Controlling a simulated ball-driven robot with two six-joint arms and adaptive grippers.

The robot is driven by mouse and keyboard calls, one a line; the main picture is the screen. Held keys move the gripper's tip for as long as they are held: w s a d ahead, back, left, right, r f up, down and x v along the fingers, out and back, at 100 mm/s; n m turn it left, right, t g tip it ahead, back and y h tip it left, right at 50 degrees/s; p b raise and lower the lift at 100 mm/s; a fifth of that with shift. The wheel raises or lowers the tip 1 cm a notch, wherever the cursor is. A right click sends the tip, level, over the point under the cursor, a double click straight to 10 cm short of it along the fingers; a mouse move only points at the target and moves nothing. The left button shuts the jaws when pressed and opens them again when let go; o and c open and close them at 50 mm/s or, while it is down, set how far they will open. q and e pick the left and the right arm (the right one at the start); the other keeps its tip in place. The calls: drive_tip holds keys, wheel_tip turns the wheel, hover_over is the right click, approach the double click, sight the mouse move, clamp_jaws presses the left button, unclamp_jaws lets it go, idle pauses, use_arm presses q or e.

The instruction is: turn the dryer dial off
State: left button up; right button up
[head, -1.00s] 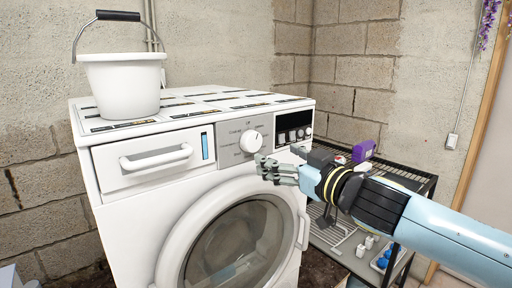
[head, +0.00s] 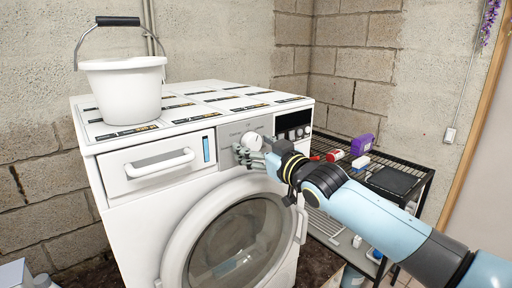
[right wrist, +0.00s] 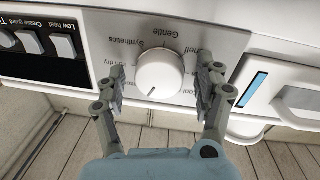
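The dryer (head: 150,225) is a white front-loading machine with a grey control panel. Its dial (head: 252,140) is a round white knob on that panel. In the right wrist view the dial (right wrist: 160,74) sits between the two fingers, with a small gap on each side, and its dark mark points down toward the palm. My right gripper (head: 243,155) is open at the panel, its fingers partly covering the area below the dial in the head view; it also shows in the right wrist view (right wrist: 160,85). My left gripper is not in view.
A white bucket (head: 122,92) stands on the dryer top. A drawer handle (head: 160,163) is left of the panel. The round door (head: 235,240) bulges below the dial. A black wire rack (head: 400,160) with a purple container (head: 362,144) and other items stands right.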

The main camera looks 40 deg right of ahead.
drive_tip(key=c, duration=1)
drive_tip(key=n, duration=0.5)
drive_tip(key=shift+d, duration=0.1)
drive_tip(key=o, duration=1.2)
drive_tip(key=shift+c, duration=0.2)
drive_tip(key=shift+s, duration=0.15)
drive_tip(key=s, duration=0.7)
drive_tip(key=shift+f, duration=0.15)
drive_tip(key=shift+s, duration=0.1)
